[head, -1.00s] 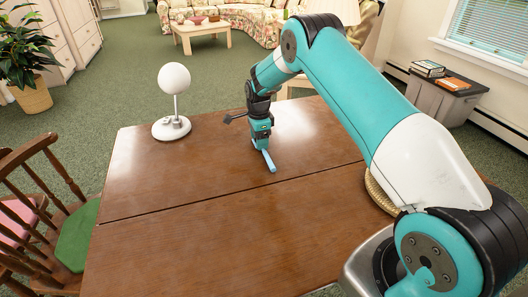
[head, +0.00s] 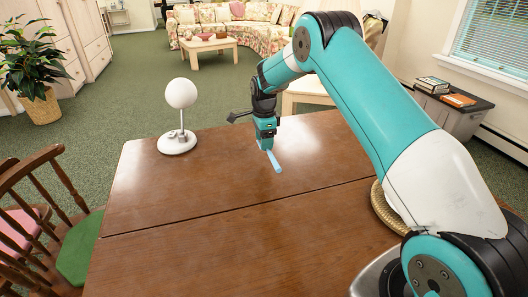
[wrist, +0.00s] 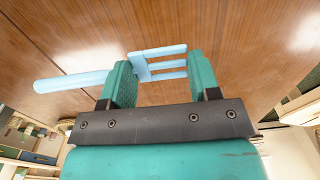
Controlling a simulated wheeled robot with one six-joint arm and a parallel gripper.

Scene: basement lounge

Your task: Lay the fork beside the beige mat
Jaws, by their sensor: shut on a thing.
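The light-blue fork (head: 275,163) is held in my gripper (head: 267,147) over the far part of the brown table. In the wrist view, the fork's handle (wrist: 72,82) sticks out to the left and its tines lie between the fingers of my gripper (wrist: 158,72). The fork seems to be a little above the wood, but the gap is hard to judge. The beige woven mat (head: 383,208) lies at the table's right side. My arm hides most of it.
A white lamp with a round globe (head: 179,95) stands at the table's back left. The middle and left of the table (head: 190,235) are bare. Wooden chairs (head: 45,215) stand at the left.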

